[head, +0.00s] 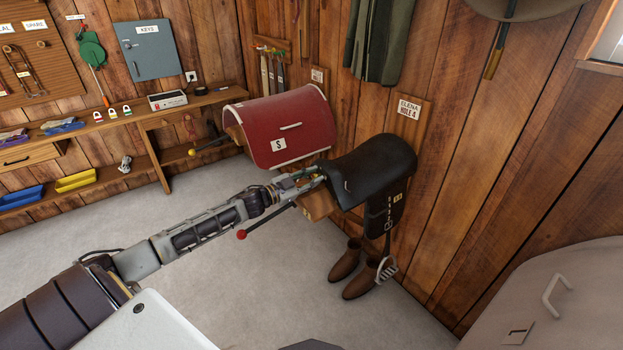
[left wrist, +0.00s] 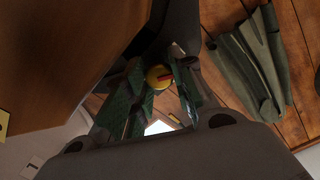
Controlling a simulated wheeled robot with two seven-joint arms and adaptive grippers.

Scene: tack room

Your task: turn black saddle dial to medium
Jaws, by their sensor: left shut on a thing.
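The black saddle (head: 375,165) sits on a wall rack at the right of the head view, below a name plaque. My left gripper (head: 314,173) reaches its near left end. In the left wrist view a round yellow dial (left wrist: 157,77) with a red mark shows between the green-padded fingers of my left gripper (left wrist: 166,88). The fingers are shut on the dial. In the head view the gripper hides the dial, and I cannot read its setting. My right gripper is not in view.
A red saddle (head: 280,126) with an S tag stands on the rack to the left. A rod with a red ball (head: 241,234) sticks out below my left arm. Brown boots (head: 346,262) stand under the black saddle. A grey rounded surface (head: 550,300) fills the lower right. The floor at left is clear.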

